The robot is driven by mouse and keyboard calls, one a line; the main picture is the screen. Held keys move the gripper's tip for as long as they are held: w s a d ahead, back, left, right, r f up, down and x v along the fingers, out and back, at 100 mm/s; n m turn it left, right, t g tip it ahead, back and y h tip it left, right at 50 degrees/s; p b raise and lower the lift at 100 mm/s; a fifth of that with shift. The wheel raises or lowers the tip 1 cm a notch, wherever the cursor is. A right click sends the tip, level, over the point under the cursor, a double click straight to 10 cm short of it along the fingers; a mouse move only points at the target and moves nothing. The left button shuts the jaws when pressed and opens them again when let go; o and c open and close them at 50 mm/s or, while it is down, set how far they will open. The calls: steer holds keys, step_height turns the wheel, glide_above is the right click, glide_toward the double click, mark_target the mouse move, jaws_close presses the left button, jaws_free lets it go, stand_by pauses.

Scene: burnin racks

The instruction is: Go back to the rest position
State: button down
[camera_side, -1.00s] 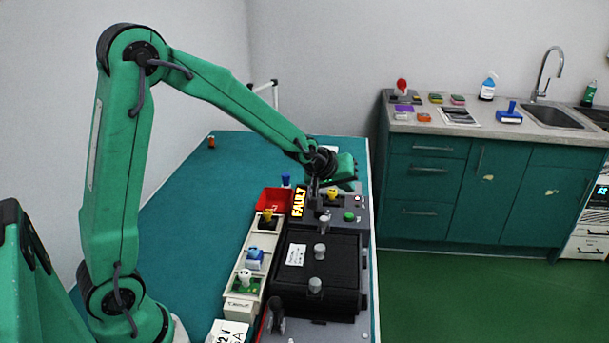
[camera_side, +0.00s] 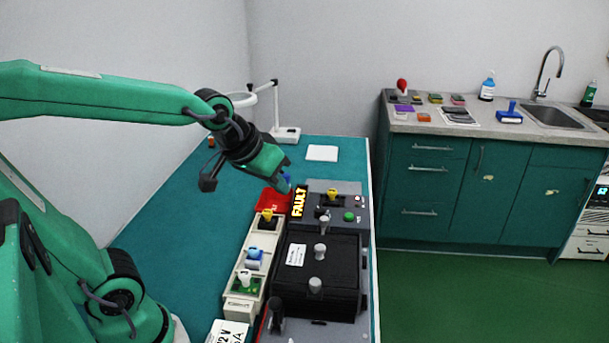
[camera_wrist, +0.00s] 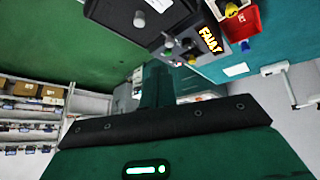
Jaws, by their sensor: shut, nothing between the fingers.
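My gripper (camera_side: 285,188) is at the end of my folded-back arm, in the air above the far part of the green table (camera_side: 190,210). It is shut and empty, near the red bin (camera_side: 272,201) in the picture and apart from the black rack box (camera_side: 318,262). In the wrist view, my gripper's dark edge and green body fill the lower part, and the lit FAULT display (camera_wrist: 209,40) shows at the upper right.
A pale carrier strip (camera_side: 240,295) with yellow, blue and white-knobbed modules lies left of the rack box. The FAULT display also shows in the side view (camera_side: 299,201). A white sheet (camera_side: 322,153) and a ring lamp stand (camera_side: 286,134) are at the back.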

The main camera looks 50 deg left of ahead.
steer(key=s+m+g, duration=0.1)
steer(key=s+m, duration=0.1)
steer(key=s, duration=0.7)
steer(key=shift+s+d, duration=0.2)
steer(key=shift+d, duration=0.05)
